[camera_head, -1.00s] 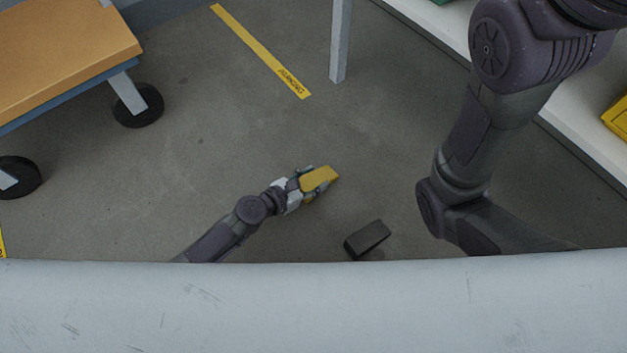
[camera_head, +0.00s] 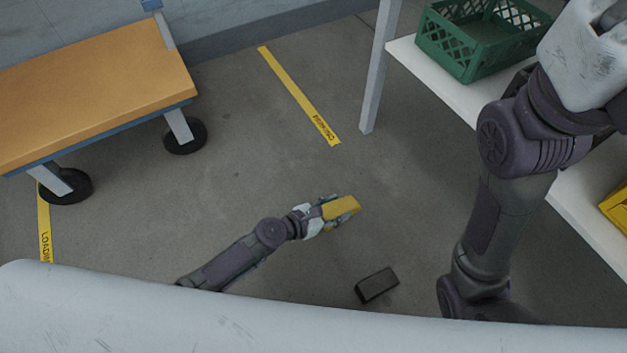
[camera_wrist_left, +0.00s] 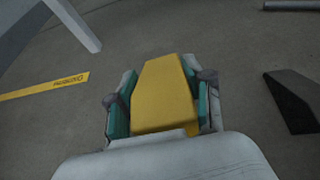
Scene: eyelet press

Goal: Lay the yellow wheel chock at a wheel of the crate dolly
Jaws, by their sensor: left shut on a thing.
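The yellow wheel chock (camera_head: 343,208) is held in my left gripper (camera_head: 328,211), low over the grey floor in the middle of the head view. In the left wrist view the chock (camera_wrist_left: 163,95) sits between the two teal-padded fingers, which are shut on it. The crate dolly (camera_head: 100,95) has an orange top and stands at the upper left. Its dark wheels (camera_head: 185,137) and (camera_head: 66,187) show at its near side, well apart from the chock. My right arm comes down at the right; its gripper is not in view.
A black block (camera_head: 377,285) lies on the floor right of my left gripper; it shows in the wrist view (camera_wrist_left: 290,100). A white table (camera_head: 440,84) with a green crate (camera_head: 470,62) stands at upper right. Yellow floor strips (camera_head: 298,95) mark the floor. Floor between chock and dolly is clear.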

